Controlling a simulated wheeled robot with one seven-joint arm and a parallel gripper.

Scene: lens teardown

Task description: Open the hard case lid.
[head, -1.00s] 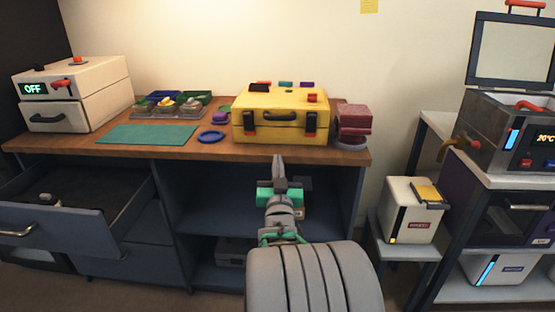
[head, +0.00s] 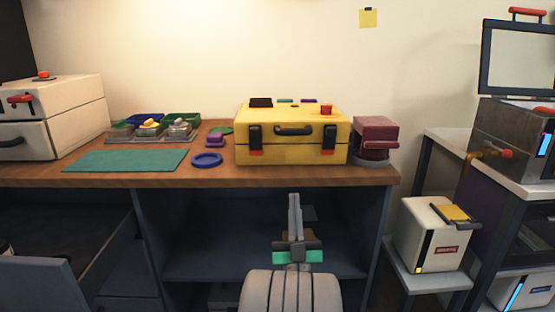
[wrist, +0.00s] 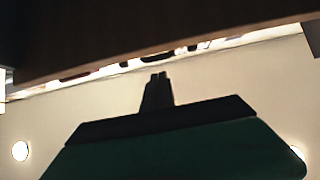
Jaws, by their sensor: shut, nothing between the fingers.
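The yellow hard case (head: 292,153) stands on the wooden workbench in the head view with its lid down. A dark handle (head: 294,130) is at the middle of its front. Two dark latches with red-orange lower ends, the left latch (head: 255,138) and the right latch (head: 330,138), flank the handle. My gripper (head: 294,198) is shut and empty, below and in front of the bench edge, apart from the case. In the wrist view its fingers (wrist: 157,78) are together, with a dark brown surface above. The case cannot be made out there.
The workbench (head: 230,178) carries a green mat (head: 125,161), a blue ring (head: 207,160), small parts trays (head: 150,131) and a dark red block (head: 376,135) close right of the case. An open drawer (head: 45,285) juts out at lower left. A white bin (head: 428,238) stands right.

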